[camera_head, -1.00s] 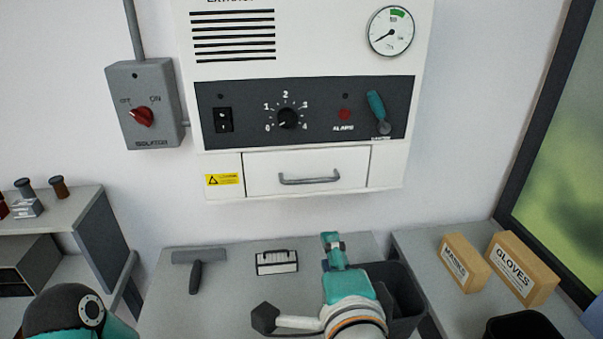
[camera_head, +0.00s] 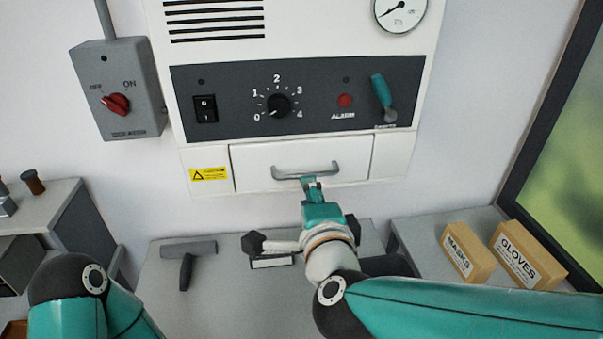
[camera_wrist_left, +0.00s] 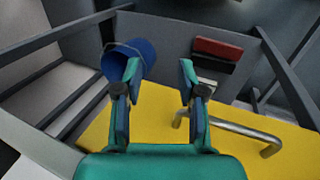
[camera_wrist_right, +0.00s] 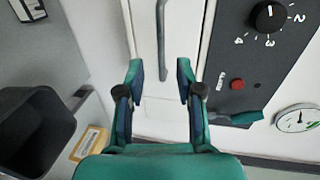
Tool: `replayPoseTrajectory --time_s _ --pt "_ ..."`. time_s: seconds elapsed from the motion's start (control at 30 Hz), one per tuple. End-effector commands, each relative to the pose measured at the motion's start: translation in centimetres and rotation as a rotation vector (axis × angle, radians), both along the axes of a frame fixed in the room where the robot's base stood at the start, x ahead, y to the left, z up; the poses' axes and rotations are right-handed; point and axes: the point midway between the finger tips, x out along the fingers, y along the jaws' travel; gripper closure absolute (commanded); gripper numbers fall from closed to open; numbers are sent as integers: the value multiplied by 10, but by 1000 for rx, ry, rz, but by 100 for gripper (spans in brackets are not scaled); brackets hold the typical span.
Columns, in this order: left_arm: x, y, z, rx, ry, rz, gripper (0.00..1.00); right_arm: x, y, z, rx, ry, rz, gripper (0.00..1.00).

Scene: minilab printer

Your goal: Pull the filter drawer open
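The filter drawer (camera_head: 250,172) is a white panel at the bottom of the wall unit and looks shut. Its grey bar handle (camera_head: 325,170) runs across the front. In the right wrist view the handle (camera_wrist_right: 163,40) runs up the picture, just beyond and between my fingertips. My right gripper (camera_head: 310,181) is at the handle in the head view. In the right wrist view this gripper (camera_wrist_right: 160,80) is open, its fingers either side of the handle's line; I cannot tell whether they touch it. My left gripper (camera_wrist_left: 160,75) is open and empty, seen only in its wrist view.
Above the drawer is a dark control panel (camera_head: 230,80) with a dial and teal lever (camera_head: 381,95). Below are a grey bench (camera_head: 220,300) and a scraper-like tool (camera_head: 187,255). Near my left gripper are a yellow surface (camera_wrist_left: 240,155), a metal bar (camera_wrist_left: 230,127) and a blue bucket (camera_wrist_left: 130,58).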

Motion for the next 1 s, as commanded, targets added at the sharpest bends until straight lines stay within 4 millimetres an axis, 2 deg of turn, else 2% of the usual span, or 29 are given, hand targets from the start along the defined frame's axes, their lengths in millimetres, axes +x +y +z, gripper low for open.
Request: replayPoseTrajectory --time_s 0.03,0.2,0.4,0.57,0.83,0.87,1.0 --pt "0 0 3 0 0 0 60 13 1 -2 -3 3 -4 64" --pt "0 0 9 0 0 0 60 46 7 -9 -1 3 -2 64" --pt "0 0 14 0 0 0 60 73 11 -15 -1 2 2 64" --pt "0 0 15 0 0 0 60 82 13 -17 0 0 2 64" --pt "0 0 15 0 0 0 60 83 14 -18 1 0 3 64" --pt "0 0 15 0 0 0 60 83 14 -18 1 0 3 66" --pt "0 0 15 0 0 0 60 83 14 -18 1 0 3 89"
